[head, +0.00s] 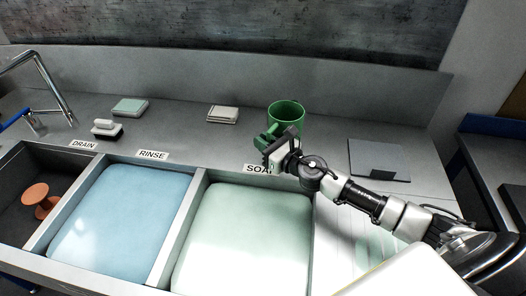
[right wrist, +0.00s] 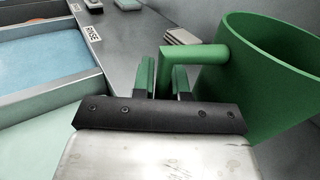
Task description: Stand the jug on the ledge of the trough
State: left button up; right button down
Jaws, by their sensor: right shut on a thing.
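The green jug (head: 287,112) is upright at the back of the trough, behind the soap basin. In the right wrist view the jug (right wrist: 270,75) fills the right side, with its handle reaching left. My right gripper (head: 271,137) is shut on the jug's handle; its fingers (right wrist: 163,80) show on either side of it. The grey ledge (head: 180,126) of the trough runs behind the basins. I cannot tell whether the jug's base touches the ledge, as its lower part is partly hidden by the gripper. My left gripper is not in view.
The blue rinse basin (head: 120,215) and pale soap basin (head: 245,240) lie in front. A brush (head: 106,128), a green sponge (head: 130,107) and a stack of pale cloths (head: 222,114) rest on the ledge. A grey plate (head: 378,160) lies right of the jug. A tap (head: 35,75) stands at left.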

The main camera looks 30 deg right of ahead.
jog(key=shift+w+f+b, duration=0.1)
jog(key=shift+f+b, duration=1)
jog(key=shift+f, duration=0.95)
jog(key=c, duration=1.6)
grip_release()
jog(key=shift+f, duration=0.15)
jog(key=o, duration=0.5)
jog(key=shift+c, duration=0.2)
jog(key=shift+r, duration=0.25)
jog(key=b+v, duration=0.3)
jog(key=v, duration=0.9)
jog(key=shift+b, duration=0.35)
